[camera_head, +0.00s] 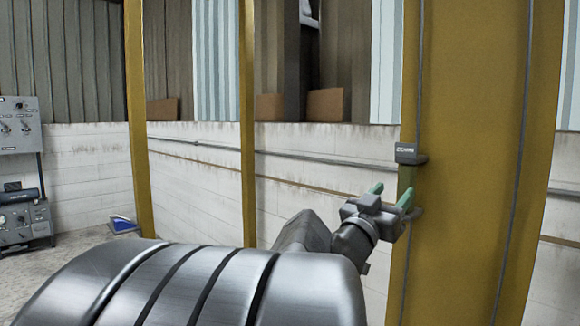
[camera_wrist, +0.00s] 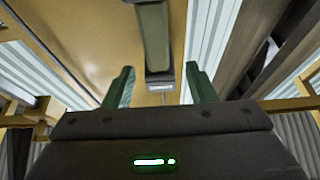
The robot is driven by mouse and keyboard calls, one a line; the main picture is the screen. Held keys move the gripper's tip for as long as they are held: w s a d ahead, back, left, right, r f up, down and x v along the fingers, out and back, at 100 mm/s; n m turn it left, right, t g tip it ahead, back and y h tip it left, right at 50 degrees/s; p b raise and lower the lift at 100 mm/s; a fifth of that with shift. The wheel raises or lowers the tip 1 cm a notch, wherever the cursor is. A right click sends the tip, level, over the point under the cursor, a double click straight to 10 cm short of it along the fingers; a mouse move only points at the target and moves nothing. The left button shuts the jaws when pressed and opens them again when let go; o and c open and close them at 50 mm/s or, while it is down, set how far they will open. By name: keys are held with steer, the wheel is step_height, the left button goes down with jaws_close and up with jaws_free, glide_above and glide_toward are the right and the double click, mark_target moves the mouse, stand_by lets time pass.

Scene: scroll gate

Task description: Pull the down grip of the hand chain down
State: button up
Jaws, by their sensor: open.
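The grip of the hand chain shows in the head view as a dark block (camera_head: 410,154) with small white lettering, too small to read surely. An olive part hangs under it, with a dark lip lower down, in front of the wide yellow post. My gripper (camera_head: 391,193), with green fingertips, is open beside the olive part; its right finger overlaps it in the picture. In the wrist view the olive bar (camera_wrist: 153,38), with a labelled dark end, lies between and beyond the open fingers of my gripper (camera_wrist: 162,85). I cannot tell whether they touch it.
The wide yellow post (camera_head: 470,160) stands behind the grip, with dark chain lines running down it. Thinner yellow posts (camera_head: 137,110) stand to the left. A white block wall (camera_head: 200,190) with a rail runs behind. A grey control panel (camera_head: 18,125) is at far left.

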mark_target(411, 171)
steer(key=p+x, duration=0.2)
steer(key=x, duration=0.8)
steer(key=shift+s, duration=0.2)
jaws_close()
